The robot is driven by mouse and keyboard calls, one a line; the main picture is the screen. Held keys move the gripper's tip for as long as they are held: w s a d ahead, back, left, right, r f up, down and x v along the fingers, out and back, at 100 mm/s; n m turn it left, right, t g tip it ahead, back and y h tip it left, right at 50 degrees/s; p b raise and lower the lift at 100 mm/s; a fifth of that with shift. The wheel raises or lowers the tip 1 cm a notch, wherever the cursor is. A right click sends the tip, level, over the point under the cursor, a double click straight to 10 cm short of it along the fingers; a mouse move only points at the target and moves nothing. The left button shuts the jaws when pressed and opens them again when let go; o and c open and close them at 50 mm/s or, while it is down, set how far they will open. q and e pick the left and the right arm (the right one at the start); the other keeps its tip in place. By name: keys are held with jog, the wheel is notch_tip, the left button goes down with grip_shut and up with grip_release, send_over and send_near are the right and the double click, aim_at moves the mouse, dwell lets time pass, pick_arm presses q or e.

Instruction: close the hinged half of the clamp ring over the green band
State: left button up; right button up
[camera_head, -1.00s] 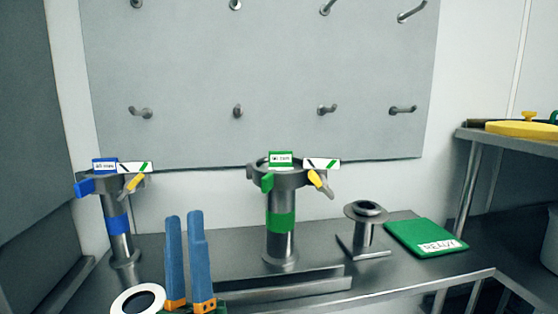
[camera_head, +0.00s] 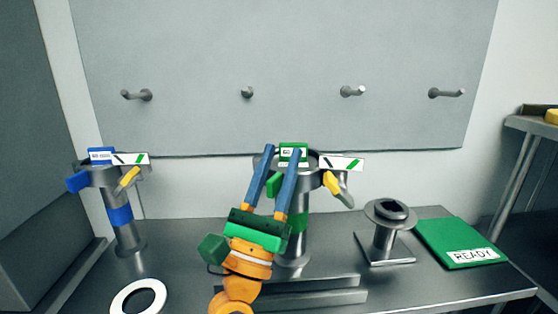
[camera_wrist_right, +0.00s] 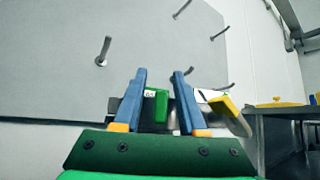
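The clamp ring (camera_head: 312,160) sits on top of the middle steel stand. The green band (camera_head: 301,223) wraps the stand's column, partly hidden by my right gripper. A green tab (camera_head: 273,185) shows at the ring's left, and a yellow-tipped lever (camera_head: 333,183) at its right. My right gripper (camera_head: 282,150) is open, its two blue fingers apart and pointing up in front of the ring. In the wrist view the green tab (camera_wrist_right: 161,106) shows between the fingers; whether they touch it I cannot tell. The hinge and the ring's lower front are mostly hidden. My left gripper is not in view.
A similar stand with a blue band (camera_head: 120,215) is at the left. A white ring (camera_head: 138,299) lies at the front left. A short spool-like steel stand (camera_head: 385,238) and a green READY mat (camera_head: 440,240) are at the right. A pegboard (camera_head: 280,50) is behind.

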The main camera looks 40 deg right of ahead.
grip_shut()
dwell(1.2)
